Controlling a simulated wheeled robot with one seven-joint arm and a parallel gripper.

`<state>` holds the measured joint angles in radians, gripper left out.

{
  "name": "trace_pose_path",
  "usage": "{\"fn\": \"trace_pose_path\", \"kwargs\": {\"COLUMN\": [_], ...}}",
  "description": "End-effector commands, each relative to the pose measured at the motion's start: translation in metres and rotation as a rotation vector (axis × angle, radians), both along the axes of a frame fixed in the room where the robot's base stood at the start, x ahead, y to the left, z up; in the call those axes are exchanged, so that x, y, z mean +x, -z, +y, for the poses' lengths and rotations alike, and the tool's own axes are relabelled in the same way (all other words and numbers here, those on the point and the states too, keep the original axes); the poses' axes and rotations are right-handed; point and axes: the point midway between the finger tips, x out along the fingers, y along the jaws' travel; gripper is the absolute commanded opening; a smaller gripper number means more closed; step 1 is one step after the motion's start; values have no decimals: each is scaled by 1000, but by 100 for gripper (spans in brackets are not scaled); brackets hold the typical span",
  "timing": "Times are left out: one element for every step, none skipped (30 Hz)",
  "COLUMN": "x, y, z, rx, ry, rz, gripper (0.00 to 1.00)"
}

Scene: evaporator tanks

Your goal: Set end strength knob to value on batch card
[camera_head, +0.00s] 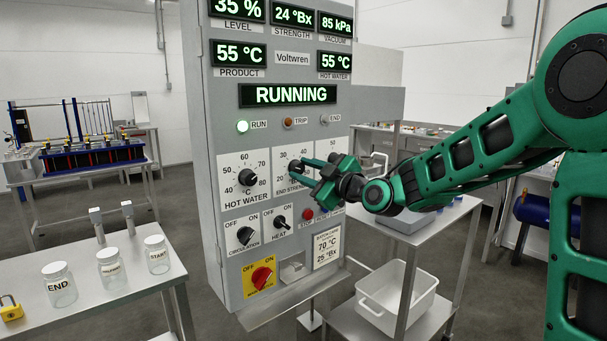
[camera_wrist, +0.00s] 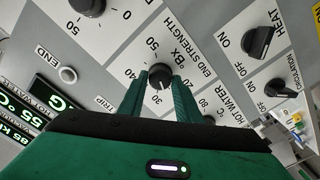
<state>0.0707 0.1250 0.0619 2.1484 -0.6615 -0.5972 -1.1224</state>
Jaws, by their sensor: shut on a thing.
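The grey panel (camera_head: 225,190) carries the dial marked END STRENGTH, its numbers partly covered by my gripper (camera_head: 300,172) in the head view. In the wrist view my gripper (camera_wrist: 160,82) has one green finger on each side of the round black end strength knob (camera_wrist: 160,73) and is shut on it. The numbers 30, 40 and 50 show around this knob; I cannot clearly tell where its pointer stands. The batch card (camera_head: 327,247), low on the panel, reads 70 °C and 25 °Bx.
The hot water knob (camera_head: 244,177) is left of my gripper; circulation (camera_head: 246,236) and heat (camera_head: 280,222) switches sit below. A red button (camera_head: 307,213) is close under my gripper. The RUNNING display (camera_head: 288,95) is lit. A table with jars (camera_head: 110,270) stands left, a trolley with a white tub (camera_head: 397,297) right.

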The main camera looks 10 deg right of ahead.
Motion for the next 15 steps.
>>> {"fn": "trace_pose_path", "kwargs": {"x": [0, 0, 0, 0, 0, 0, 0, 0, 0, 0, 0, 0, 0, 0, 0], "y": [6, 6, 6, 6, 6, 6, 6, 6, 6, 6, 6, 6, 6, 6, 6], "z": [1, 1, 1, 1, 1, 1, 1, 1, 1, 1, 1, 1, 1, 1, 1], "rx": [-29, -42, -61, -74, -85, -99, -108, -116, -127, -134, -139, -144, -148, -152, -155], "ry": [-1, -2, -2, -2, -2, -2, -2, -2, -2, -2, -2, -2, -2, -2, -2], "rz": [-2, -11, -21, -28, -35, -43, -48, -53, -59, -63, -66, -69, -71, -73, -75], "gripper": [8, 8, 8, 8, 8, 8, 8, 8, 8, 8, 8, 8, 8, 8, 8]}}
